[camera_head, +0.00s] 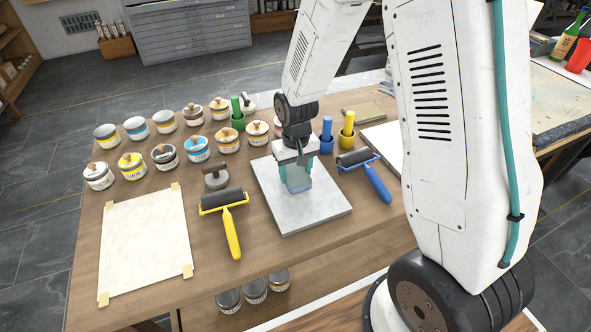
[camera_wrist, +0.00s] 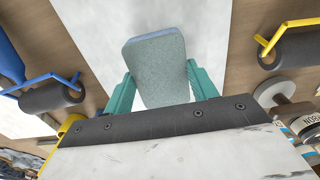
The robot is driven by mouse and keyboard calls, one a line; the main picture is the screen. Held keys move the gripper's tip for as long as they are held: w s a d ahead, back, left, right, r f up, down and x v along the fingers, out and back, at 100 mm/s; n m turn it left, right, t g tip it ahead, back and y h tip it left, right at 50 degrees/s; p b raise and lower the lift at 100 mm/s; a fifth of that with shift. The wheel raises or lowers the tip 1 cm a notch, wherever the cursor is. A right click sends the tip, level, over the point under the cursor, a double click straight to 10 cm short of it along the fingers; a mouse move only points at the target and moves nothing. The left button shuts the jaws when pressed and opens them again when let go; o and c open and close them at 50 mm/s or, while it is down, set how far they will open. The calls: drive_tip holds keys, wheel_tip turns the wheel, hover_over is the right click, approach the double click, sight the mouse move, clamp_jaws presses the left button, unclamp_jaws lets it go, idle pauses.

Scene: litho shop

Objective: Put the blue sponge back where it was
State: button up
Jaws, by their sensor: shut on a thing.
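The blue sponge (camera_wrist: 157,78) is between the teal fingers of my gripper (camera_wrist: 160,88) in the wrist view. Its broad face looks grey-green and a blue edge shows at its far end. In the head view my gripper (camera_head: 296,176) is shut on the sponge (camera_head: 299,187), over the pale grey stone slab (camera_head: 312,215). I cannot tell whether the sponge touches the slab or is just above it.
A yellow-handled roller (camera_head: 231,230) lies left of the slab and a blue-handled roller (camera_head: 373,180) lies right of it. Several ink tins (camera_head: 132,166) stand at the back left. A taped paper sheet (camera_head: 144,240) lies at the left. Green, blue and yellow upright tools stand behind the slab.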

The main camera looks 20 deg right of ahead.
drive_tip(key=shift+d+f, duration=0.3)
drive_tip(key=shift+f, duration=0.1)
drive_tip(key=o, duration=1.1)
drive_tip(key=shift+f, duration=0.1)
